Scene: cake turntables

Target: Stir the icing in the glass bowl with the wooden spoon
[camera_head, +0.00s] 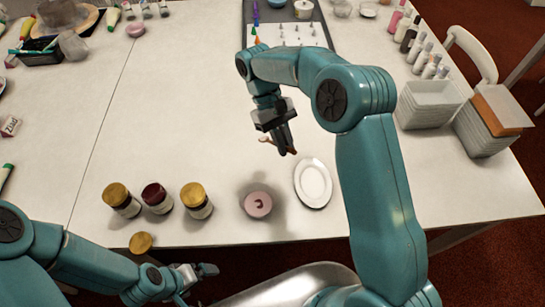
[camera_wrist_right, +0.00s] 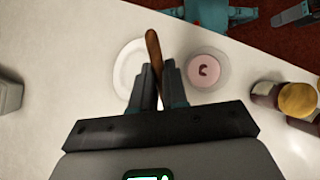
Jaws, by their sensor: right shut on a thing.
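My right gripper (camera_head: 287,146) is shut on the wooden spoon (camera_wrist_right: 153,50) and holds it above the table. The brown spoon shows tilted between the fingers in the right wrist view; little of it shows in the head view. The glass bowl (camera_head: 257,204) with pink icing stands on the table, lower in the head view than the gripper and to its left. In the right wrist view the bowl (camera_wrist_right: 207,70) is right of the fingers, apart from the spoon. A darker curved mark shows in the icing. My left gripper (camera_head: 200,272) is low at the table's front edge; its jaws are unclear.
A white plate (camera_head: 313,183) lies right of the bowl. Jars with gold and dark lids (camera_head: 157,198) stand left of it. White containers (camera_head: 428,104) and several bottles line the right side. A dark tray (camera_head: 290,22) is at the back. The table's middle left is clear.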

